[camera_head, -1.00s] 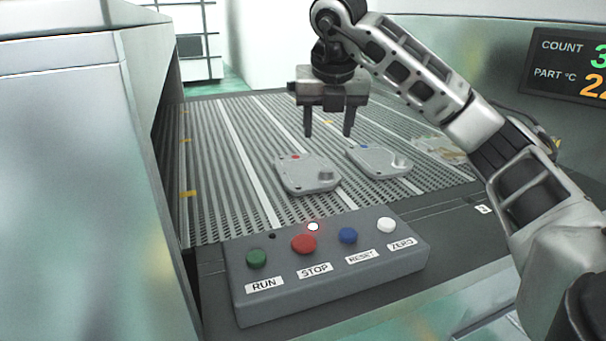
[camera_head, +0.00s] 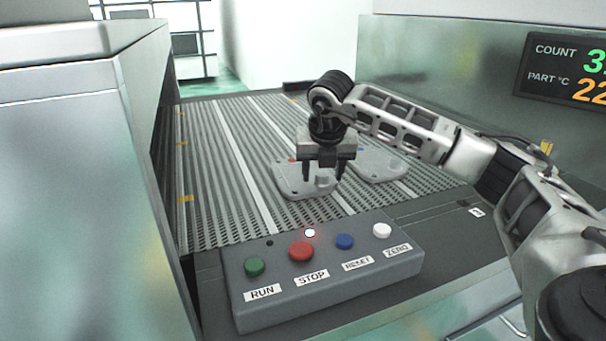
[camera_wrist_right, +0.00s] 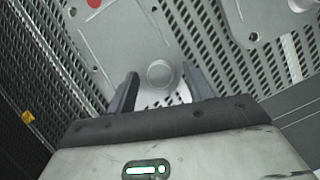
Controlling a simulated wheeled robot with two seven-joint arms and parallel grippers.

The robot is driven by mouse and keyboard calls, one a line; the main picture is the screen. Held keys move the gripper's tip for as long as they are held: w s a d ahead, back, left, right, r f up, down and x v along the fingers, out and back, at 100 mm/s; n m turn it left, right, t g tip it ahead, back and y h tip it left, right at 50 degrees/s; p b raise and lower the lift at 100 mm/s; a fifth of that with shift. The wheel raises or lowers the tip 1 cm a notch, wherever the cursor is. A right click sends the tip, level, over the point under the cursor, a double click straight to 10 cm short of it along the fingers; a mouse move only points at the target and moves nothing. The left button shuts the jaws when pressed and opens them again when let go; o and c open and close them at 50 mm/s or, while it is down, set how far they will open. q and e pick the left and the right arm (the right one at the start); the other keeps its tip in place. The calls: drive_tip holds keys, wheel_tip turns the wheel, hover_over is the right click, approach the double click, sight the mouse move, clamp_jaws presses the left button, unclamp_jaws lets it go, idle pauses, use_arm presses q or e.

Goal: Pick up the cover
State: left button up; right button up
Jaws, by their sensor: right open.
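A flat grey cover with a red dot (camera_head: 287,180) lies on the slatted conveyor. It also shows in the right wrist view (camera_wrist_right: 110,45), with its round knob between my fingers. My right gripper (camera_head: 323,175) is open and points down over this cover's right part. In the wrist view its two fingers (camera_wrist_right: 160,75) stand on either side of the knob; I cannot tell whether they touch it. A second grey cover with a blue dot (camera_head: 385,167) lies to the right, partly hidden behind my right gripper. My left gripper is not in view.
A control box (camera_head: 330,283) with green, red, blue and white buttons and a lit lamp stands in front of the conveyor (camera_head: 215,150). A metal housing (camera_head: 80,190) borders the left. A count display (camera_head: 570,70) is on the right wall. The conveyor's left part is clear.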

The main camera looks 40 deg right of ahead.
clamp_jaws()
drive_tip(key=shift+r, duration=0.2)
